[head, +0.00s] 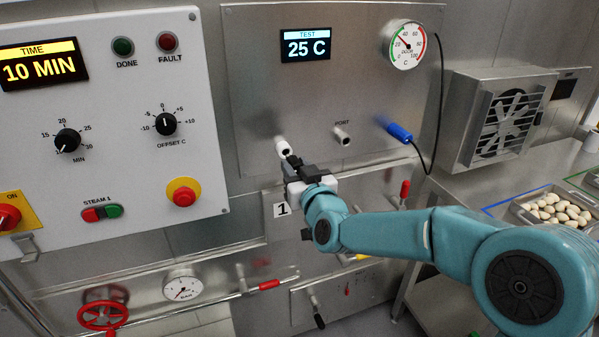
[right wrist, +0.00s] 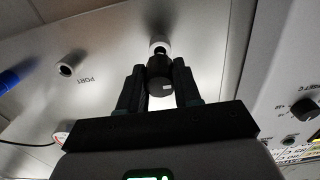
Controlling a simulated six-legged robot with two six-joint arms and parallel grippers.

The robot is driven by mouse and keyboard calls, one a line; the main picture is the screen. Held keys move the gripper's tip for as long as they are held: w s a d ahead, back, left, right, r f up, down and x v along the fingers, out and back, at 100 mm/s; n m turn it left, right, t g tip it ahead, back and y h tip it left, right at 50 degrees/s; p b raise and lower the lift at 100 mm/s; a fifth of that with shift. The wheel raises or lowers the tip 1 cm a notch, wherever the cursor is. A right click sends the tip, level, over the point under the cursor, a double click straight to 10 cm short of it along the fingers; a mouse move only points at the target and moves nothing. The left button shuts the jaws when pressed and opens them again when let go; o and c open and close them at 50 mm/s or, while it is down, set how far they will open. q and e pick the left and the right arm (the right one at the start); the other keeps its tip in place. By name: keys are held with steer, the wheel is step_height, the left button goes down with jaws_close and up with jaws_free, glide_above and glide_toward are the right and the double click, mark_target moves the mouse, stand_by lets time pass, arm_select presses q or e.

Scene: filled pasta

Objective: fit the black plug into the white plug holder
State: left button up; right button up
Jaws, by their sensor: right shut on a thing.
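The white plug holder (head: 282,144) sticks out of the steel panel, left of the PORT socket. My right gripper (head: 291,164) is just below and in front of it, shut on the black plug. In the right wrist view the black plug (right wrist: 159,88) sits between the two fingers of my right gripper (right wrist: 158,90). Its far end points at the white plug holder (right wrist: 159,46) and overlaps its ring in the picture. I cannot tell whether the tip is inside the holder or just in front. My left gripper is not in view.
The PORT socket (head: 342,135) and a blue plug (head: 399,133) with a black cable are to the right on the same panel. The white control box (head: 110,190) stands close on the left. A tray of pasta (head: 540,214) lies on the right counter.

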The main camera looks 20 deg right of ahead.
steer(key=shift+b, duration=0.85)
stand_by(1.3)
steer(key=shift+w, duration=1.75)
stand_by(1.1)
steer(key=o, duration=1.4)
steer(key=shift+a, duration=0.1)
steer(key=shift+s+b, duration=0.45)
steer(key=shift+s, duration=0.25)
steer(key=shift+s+b, duration=0.7)
steer(key=shift+s, duration=0.85)
steer(key=shift+s+b, duration=0.35)
steer(key=shift+s, duration=0.9)
